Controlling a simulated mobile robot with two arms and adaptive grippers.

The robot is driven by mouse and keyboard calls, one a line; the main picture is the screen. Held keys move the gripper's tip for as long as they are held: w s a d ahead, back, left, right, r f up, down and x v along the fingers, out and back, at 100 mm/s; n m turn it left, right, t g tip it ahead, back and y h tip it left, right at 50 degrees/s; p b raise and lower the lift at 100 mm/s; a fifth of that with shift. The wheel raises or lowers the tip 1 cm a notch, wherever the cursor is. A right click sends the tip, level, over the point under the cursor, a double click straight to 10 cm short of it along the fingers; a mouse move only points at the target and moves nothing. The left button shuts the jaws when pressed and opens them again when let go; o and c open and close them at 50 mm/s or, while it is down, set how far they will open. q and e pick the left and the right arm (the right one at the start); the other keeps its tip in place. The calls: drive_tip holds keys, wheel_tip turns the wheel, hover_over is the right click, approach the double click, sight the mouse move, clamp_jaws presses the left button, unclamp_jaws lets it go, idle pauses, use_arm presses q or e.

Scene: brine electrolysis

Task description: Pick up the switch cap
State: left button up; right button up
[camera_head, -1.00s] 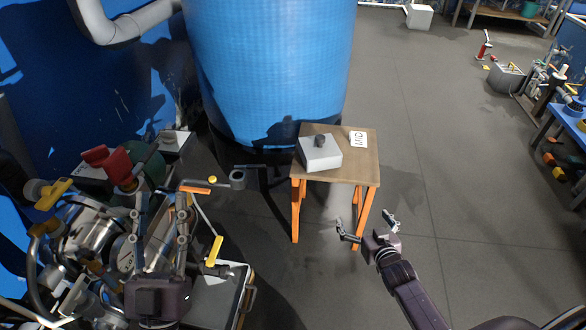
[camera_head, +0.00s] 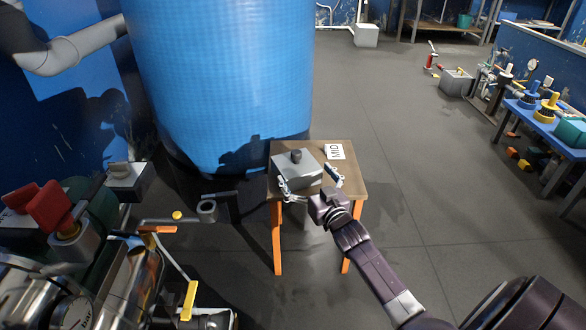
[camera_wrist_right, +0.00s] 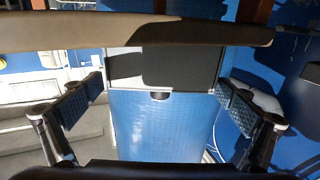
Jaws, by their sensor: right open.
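The switch cap (camera_head: 296,156) is a small dark knob on top of a light grey box (camera_head: 308,176), which sits on a small wooden table. In the right wrist view, which looks upside down, the cap (camera_wrist_right: 160,96) shows as a small dark shape centred between the fingers, against the blue tank. My right gripper (camera_head: 312,184) is open and empty at the near side of the box, one finger to each side of it. It is in front of the cap and apart from it. My left gripper is out of view.
The wooden table (camera_head: 350,189) has orange legs and a white card (camera_head: 335,152) marked MID. A large blue tank (camera_head: 220,80) stands close behind. Pipes and valves (camera_head: 188,300) crowd the left.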

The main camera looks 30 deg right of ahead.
sight(296, 166)
drive_tip(key=w+b, duration=0.1)
drive_tip(key=w, duration=0.1)
drive_tip(key=w+f+b, duration=0.1)
drive_tip(key=w, duration=0.1)
drive_tip(key=shift+w+d+f+b, duration=0.1)
drive_tip(key=shift+d+f+b, duration=0.1)
drive_tip(key=shift+b, duration=0.15)
drive_tip(key=shift+w+d+r, duration=0.1)
drive_tip(key=shift+w+r, duration=0.1)
drive_tip(key=shift+w, duration=0.35)
drive_tip(key=shift+c, duration=0.6)
drive_tip(key=c, duration=1.1)
